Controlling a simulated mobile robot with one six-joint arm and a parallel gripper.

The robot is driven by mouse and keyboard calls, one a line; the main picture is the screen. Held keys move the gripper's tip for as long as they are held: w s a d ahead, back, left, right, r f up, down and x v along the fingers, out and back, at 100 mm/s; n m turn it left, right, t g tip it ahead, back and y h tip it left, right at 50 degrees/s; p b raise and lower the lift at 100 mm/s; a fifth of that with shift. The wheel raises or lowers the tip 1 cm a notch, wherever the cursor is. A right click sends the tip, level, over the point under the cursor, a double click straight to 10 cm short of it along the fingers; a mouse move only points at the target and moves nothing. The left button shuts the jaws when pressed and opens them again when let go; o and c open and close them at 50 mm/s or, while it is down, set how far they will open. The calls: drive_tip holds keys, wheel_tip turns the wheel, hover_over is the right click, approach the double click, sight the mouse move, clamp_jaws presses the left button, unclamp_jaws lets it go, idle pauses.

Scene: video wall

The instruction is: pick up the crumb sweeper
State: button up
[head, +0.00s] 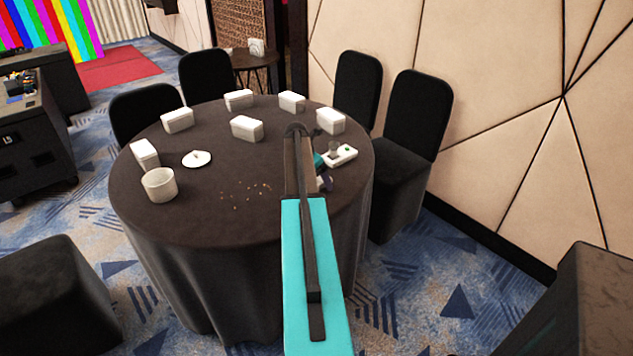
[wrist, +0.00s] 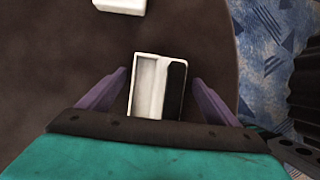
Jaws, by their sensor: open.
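The crumb sweeper shows in the wrist view as a small white rectangular piece (wrist: 148,88) with a shallow tray on its left and a black strip on its right. It lies on the dark tabletop between the two purple fingers of my gripper (wrist: 159,76). The fingers are open, one on each side, with a gap to it on both sides. Its near end is hidden by my gripper's body. In the head view my gripper (head: 325,180) is over the right part of the table, partly behind my arm, and I cannot clearly tell the sweeper there.
The round table (head: 222,218) has a dark cloth. Several white boxes (head: 247,129) stand on it, with a white pot (head: 159,185), a small white dish (head: 197,159) and scattered crumbs (head: 250,195). Black chairs (head: 418,116) stand around. The table's edge is close on the right.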

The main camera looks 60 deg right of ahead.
idle(0.3)
drive_tip(key=c, duration=1.3)
drive_tip(key=shift+o, duration=0.2)
drive_tip(key=shift+r, duration=0.15)
drive_tip(key=shift+r+b, duration=0.35)
drive_tip(key=shift+r, duration=0.8)
drive_tip(key=a+b, duration=0.1)
drive_tip(key=a, duration=0.4)
drive_tip(key=a+r, duration=0.1)
drive_tip(key=a, duration=0.4)
drive_tip(key=w+a+r+b, duration=0.1)
drive_tip(key=a, duration=0.5)
drive_tip(key=shift+w+r+b, duration=0.1)
drive_tip(key=shift+r+b, duration=0.1)
drive_tip(key=shift+b, duration=0.1)
